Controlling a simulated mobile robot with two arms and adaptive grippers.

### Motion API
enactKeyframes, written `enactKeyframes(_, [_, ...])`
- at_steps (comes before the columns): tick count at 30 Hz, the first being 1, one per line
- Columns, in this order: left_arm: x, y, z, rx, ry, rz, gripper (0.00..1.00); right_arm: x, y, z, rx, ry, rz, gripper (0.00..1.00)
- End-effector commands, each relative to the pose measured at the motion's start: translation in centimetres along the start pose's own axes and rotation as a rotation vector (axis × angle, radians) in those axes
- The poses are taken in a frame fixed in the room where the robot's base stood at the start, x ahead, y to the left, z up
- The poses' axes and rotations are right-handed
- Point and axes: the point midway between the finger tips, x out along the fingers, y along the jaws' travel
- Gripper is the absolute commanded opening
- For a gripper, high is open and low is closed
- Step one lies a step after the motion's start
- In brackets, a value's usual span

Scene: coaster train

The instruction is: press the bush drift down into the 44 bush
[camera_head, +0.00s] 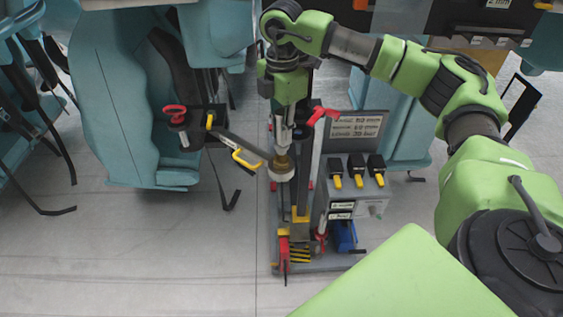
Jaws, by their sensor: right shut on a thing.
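My right gripper (283,134) comes in from the right and points down, shut on the bush drift, a brass-coloured piece (284,160). The drift is upright above a pale round ring (281,176) at the end of a grey bar (240,146). The drift's lower end meets or overlaps the ring; I cannot tell whether it is seated in it. I cannot make out the 44 bush for certain; it may be this ring or hidden under the drift. My left gripper is not in view.
A trolley stand with a marked sign (358,128) and black blocks with yellow tabs (357,172) is right of the drift. Red and yellow tools (299,250) stand below. A teal coaster seat (118,110) is at left. The floor at lower left is clear.

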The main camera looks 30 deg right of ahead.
Motion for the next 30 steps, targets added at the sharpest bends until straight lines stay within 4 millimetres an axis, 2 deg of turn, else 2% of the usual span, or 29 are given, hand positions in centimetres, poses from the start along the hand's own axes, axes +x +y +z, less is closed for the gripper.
enactKeyframes(16, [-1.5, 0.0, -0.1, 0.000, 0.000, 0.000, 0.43, -2.4, 0.0, 0.0, 0.000, 0.000, 0.002, 0.00])
enactKeyframes(30, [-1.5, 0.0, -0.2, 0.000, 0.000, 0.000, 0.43, -2.5, 0.1, 0.0, 0.000, 0.001, 0.002, 0.00])
